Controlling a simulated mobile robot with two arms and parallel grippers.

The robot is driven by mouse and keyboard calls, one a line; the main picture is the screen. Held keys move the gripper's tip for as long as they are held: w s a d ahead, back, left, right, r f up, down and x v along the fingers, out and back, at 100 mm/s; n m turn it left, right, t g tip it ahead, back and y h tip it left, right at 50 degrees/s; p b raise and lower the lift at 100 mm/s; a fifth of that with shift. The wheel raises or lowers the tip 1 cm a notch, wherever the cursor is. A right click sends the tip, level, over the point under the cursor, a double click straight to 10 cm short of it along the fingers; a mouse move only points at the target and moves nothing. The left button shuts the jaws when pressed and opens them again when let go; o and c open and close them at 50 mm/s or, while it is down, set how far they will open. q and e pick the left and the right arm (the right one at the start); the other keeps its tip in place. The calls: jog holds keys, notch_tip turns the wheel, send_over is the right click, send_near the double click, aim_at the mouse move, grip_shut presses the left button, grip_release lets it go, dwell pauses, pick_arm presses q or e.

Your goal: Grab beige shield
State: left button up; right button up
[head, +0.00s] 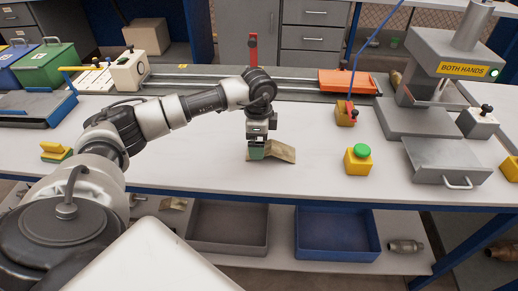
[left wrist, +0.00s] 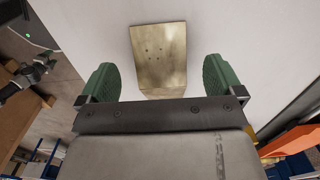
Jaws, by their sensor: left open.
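The beige shield (head: 281,152), a bent metal plate with small holes, lies on the white bench near its front edge. In the left wrist view the shield (left wrist: 159,50) reaches back between the two green fingers, with clear gaps on both sides. My left gripper (head: 257,152) points down at the shield's left part and hides some of it. The wrist view shows the left gripper (left wrist: 161,76) open, with its fingers apart and not touching the shield. My right gripper is not in view.
A yellow box with a green button (head: 358,158) stands to the right, near a grey press (head: 440,85). An orange tray (head: 346,82) lies behind. Grey (head: 228,256) and blue (head: 338,254) bins sit on the lower shelf. The bench around the shield is clear.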

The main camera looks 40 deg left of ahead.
pick_arm(q)
notch_tip(320, 180, down, 3)
jog(key=shift+f, duration=0.15)
jog(key=shift+d, duration=0.1)
jog(key=shift+c, duration=0.3)
jog(key=c, duration=1)
jog(key=shift+o, duration=0.2)
